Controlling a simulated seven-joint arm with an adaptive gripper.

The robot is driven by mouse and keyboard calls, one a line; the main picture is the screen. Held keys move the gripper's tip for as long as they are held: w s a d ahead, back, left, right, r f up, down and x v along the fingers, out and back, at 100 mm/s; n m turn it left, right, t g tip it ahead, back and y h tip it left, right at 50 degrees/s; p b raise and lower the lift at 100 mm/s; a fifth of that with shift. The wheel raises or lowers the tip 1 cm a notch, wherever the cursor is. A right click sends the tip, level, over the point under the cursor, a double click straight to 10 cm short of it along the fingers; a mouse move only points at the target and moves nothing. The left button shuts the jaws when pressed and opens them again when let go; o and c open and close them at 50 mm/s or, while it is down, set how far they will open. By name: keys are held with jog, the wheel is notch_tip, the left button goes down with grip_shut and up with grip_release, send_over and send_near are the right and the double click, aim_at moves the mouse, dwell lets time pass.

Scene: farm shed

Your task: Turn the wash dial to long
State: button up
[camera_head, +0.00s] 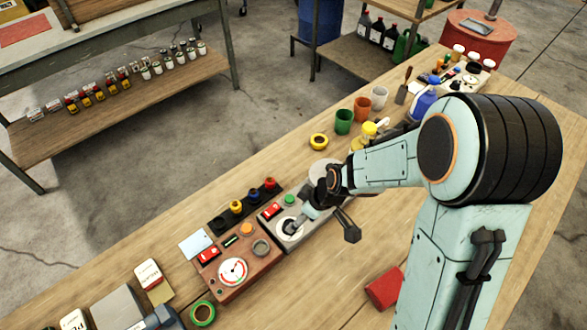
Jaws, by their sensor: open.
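A grey control box (318,231) stands on the wooden bench, with a red switch, a green button and a round pale dial (284,236) on its top. My gripper (294,226) is right over this dial, its fingers pointing down at it. The gripper covers much of the dial, so its pointer is hidden, and I cannot tell whether the fingers touch it. A brown-red control box (262,284) beside it has a white dial with red markings (233,272). No lettering is readable, so I cannot tell which dial is the wash dial.
A black rack (222,224) with coloured knobs lies behind the boxes. A yellow tape roll (319,141), green cup (344,121) and orange cup (362,108) stand farther along. A red block (384,287) and green tape roll (203,313) lie toward the front.

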jog(key=x, duration=0.6)
jog(key=shift+a+f, duration=0.1)
jog(key=shift+f, duration=0.3)
grip_shut()
